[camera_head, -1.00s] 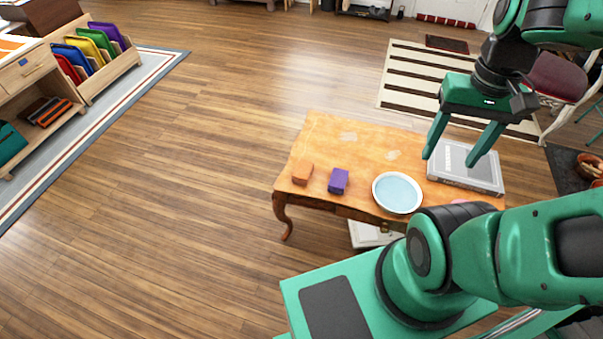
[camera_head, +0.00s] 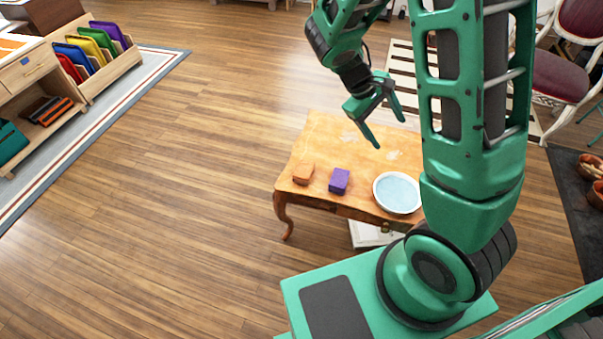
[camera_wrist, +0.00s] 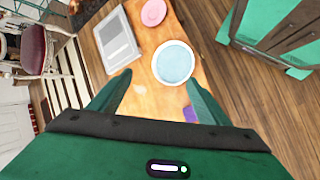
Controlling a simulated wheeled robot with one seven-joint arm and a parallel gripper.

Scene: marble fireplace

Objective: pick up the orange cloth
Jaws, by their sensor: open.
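The orange cloth (camera_head: 303,174) is a small folded block at the left front corner of the wooden table (camera_head: 330,139). A purple block-like thing (camera_head: 339,181) lies just right of it. My gripper (camera_head: 390,132) is open and empty, above the back part of the table and apart from the cloth. In the wrist view my two fingers (camera_wrist: 156,96) are spread over the tabletop. There the purple thing (camera_wrist: 190,114) shows partly behind a finger, and I do not see the orange cloth.
A plate with a pale blue middle (camera_head: 397,192) is right of the purple thing. Wooden floor left of the table is clear.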

